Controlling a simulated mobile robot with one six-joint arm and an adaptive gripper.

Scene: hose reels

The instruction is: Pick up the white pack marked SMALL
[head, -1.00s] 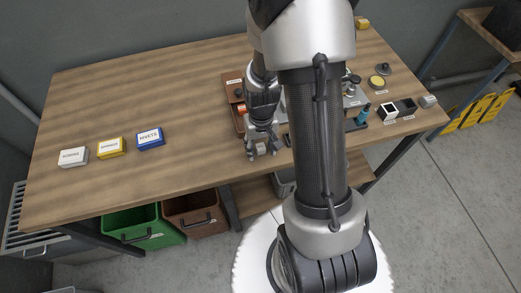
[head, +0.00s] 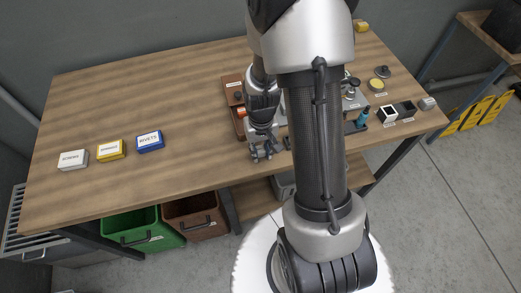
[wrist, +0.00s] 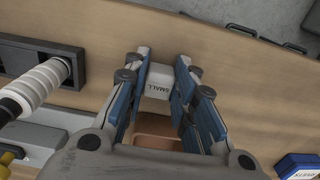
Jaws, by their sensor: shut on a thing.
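The white pack marked SMALL (wrist: 158,82) is between the fingers of my gripper (wrist: 160,80) in the wrist view, with its lettering facing the camera. My gripper is shut on it, one blue-lined finger on each side. In the head view my gripper (head: 262,154) is low over the table near its front edge, and the pack is mostly hidden by the fingers there. I cannot tell whether the pack touches the table.
White (head: 73,160), yellow (head: 110,150) and blue (head: 150,141) labelled boxes stand on the left of the wooden table (head: 190,90). A brown tray (head: 232,90) is behind my gripper. Small items crowd the right side. Green (head: 130,228) and brown (head: 195,212) bins stand below the front edge.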

